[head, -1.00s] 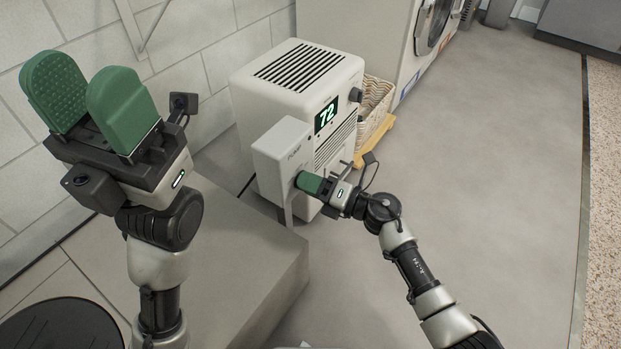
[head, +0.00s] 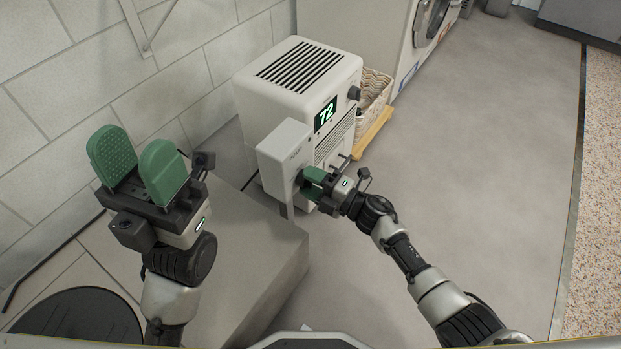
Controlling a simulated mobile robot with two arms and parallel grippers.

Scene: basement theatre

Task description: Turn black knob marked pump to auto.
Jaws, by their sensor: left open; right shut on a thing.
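The grey pump control box (head: 283,150) stands on a post in front of the white dehumidifier. The black knob is on its right-facing front and is mostly hidden by my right gripper (head: 306,179). That gripper is shut on the knob, with its green fingers against the box front. The knob's pointer and the position labels cannot be read. My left gripper (head: 137,172) is open and empty, raised at the left with its green fingers pointing up, well apart from the box.
The white dehumidifier (head: 280,101) shows 72 and has its own dark knob (head: 353,93). Behind it are a wicker basket (head: 374,92) and a washing machine (head: 405,25). A concrete ledge (head: 262,255) lies below the box. The floor at right is clear.

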